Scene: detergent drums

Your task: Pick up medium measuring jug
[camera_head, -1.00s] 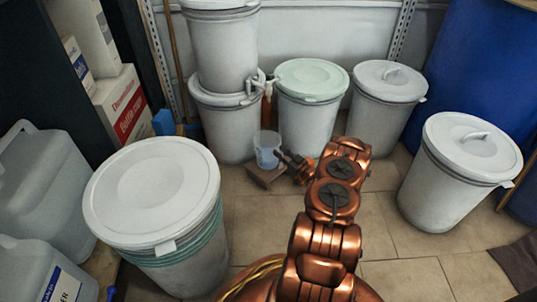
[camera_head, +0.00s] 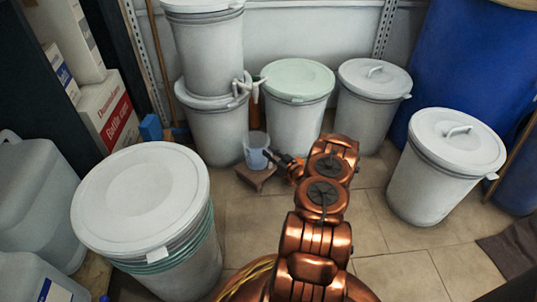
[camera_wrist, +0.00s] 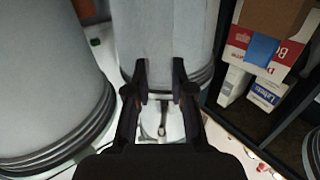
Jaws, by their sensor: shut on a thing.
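The measuring jug (camera_head: 256,152) is a small, pale blue, see-through vessel in the head view. It is upright at or just above a low brown block (camera_head: 256,178) on the floor; I cannot tell whether it touches the block. My gripper (camera_head: 272,156) reaches in from the right and is shut on the jug's right side. In the wrist view my gripper's two dark fingers (camera_wrist: 162,78) show with a narrow gap between them. I cannot clearly make out the jug there.
Stacked drums (camera_head: 210,55) stand close behind the jug, with a green-lidded drum (camera_head: 298,82) and another drum (camera_head: 374,78) to the right. A wide drum (camera_head: 141,198) is at front left, a further drum (camera_head: 456,139) at right. Tiled floor (camera_head: 390,240) is bare at front right.

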